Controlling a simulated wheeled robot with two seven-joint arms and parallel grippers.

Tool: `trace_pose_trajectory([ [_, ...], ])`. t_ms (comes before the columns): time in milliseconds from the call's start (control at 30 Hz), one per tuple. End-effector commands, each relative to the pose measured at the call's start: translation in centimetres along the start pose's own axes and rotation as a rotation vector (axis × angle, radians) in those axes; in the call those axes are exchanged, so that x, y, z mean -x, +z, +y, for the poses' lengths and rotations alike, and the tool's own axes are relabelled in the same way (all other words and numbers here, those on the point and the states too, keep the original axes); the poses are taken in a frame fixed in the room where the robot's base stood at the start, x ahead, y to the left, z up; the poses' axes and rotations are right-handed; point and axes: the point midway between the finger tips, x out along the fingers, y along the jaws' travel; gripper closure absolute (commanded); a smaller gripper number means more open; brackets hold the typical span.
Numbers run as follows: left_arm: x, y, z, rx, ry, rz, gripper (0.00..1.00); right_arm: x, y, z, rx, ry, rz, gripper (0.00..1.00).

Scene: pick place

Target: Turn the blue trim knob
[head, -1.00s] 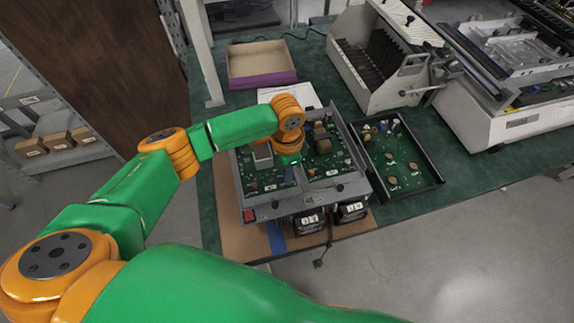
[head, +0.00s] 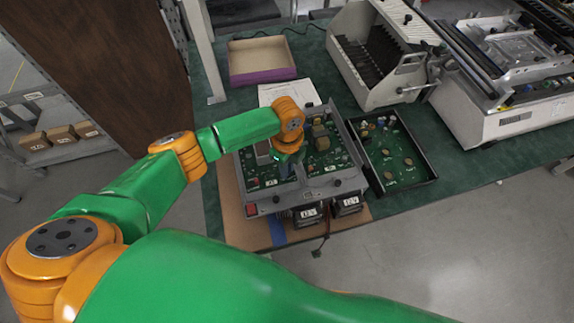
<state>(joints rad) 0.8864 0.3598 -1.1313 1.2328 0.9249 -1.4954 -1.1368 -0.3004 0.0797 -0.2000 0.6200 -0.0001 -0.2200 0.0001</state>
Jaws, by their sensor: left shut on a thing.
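A grey-framed unit with green circuit boards (head: 322,158) stands near the front edge of the green bench. My left arm reaches over it from the left. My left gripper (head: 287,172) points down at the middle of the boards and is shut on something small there. The blue trim knob cannot be made out; the wrist and fingers cover that spot. My right gripper is not in view.
A black tray (head: 404,186) with loose components lies right of the unit. A slotted white rack (head: 375,85) and a large white machine (head: 500,125) fill the right side.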

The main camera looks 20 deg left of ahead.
Motion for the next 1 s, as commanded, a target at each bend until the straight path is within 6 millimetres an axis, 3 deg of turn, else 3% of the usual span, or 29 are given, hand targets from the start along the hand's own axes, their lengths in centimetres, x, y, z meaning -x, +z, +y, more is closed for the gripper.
trace_pose_trajectory([
  [400,0.08,0.02,-0.08,-0.217,-0.003,-0.001,1.0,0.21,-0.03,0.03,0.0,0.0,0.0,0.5],
  [1000,0.08,0.01,-0.08,-0.263,-0.003,-0.001,1.0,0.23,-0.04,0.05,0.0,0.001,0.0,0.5],
])
